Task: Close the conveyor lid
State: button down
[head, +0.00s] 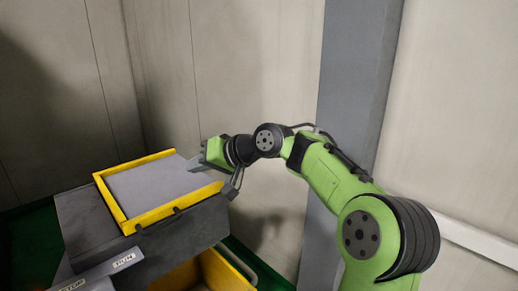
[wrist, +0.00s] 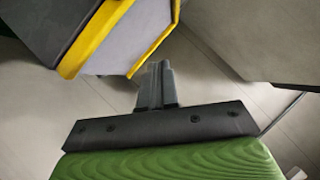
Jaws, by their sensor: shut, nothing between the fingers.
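The conveyor lid (head: 155,190) is a grey panel with a yellow rim on top of a dark grey box (head: 185,232) at the left of the head view. It looks slightly tilted, and I cannot tell whether it is fully down. In the wrist view the lid (wrist: 125,38) shows at the upper left. My gripper (head: 205,162) is at the lid's right far edge, its fingers pointing left. In the wrist view the shut fingers (wrist: 157,80) are just beside the yellow rim and hold nothing. I cannot tell whether they touch it.
A yellow bin (head: 215,268) stands below the box. Pale wall panels (head: 230,65) stand behind, with a grey post (head: 352,90) to the right. Green flooring shows at the left.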

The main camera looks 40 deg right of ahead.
aim_at(178, 216)
jog(key=shift+s+a+f+n+h+b, duration=0.15)
jog(key=shift+a+f+n+h+b, duration=0.75)
jog(key=shift+f+b, duration=1)
jog(key=shift+s+a+f+n+h+b, duration=0.25)
jog(key=shift+a+f+h+b, duration=0.25)
jog(key=shift+a+f+b, duration=1.1)
jog(key=shift+s+a+f+n+h+b, duration=0.1)
jog(key=shift+a+f+n+h+b, duration=0.7)
jog(key=shift+f+b, duration=1.35)
jog(key=shift+r, duration=0.15)
jog(key=w+r+p+v, duration=0.1)
jog(key=p+v, duration=0.2)
jog(key=v, duration=0.4)
jog(key=w+a+r+p+v, duration=0.1)
jog(key=r+p+v, duration=0.15)
jog(key=v, duration=0.35)
jog(key=s+a+f+g+h+p, duration=0.1)
jog(key=s+f+g, duration=0.1)
jog(key=s+f, duration=0.7)
jog(key=s+f+m+g+h+p, duration=0.1)
jog(key=s+f+g, duration=0.2)
jog(key=s+f, duration=0.7)
jog(key=s, duration=0.4)
jog(key=shift+a+p, duration=0.35)
jog(key=shift+a, duration=0.05)
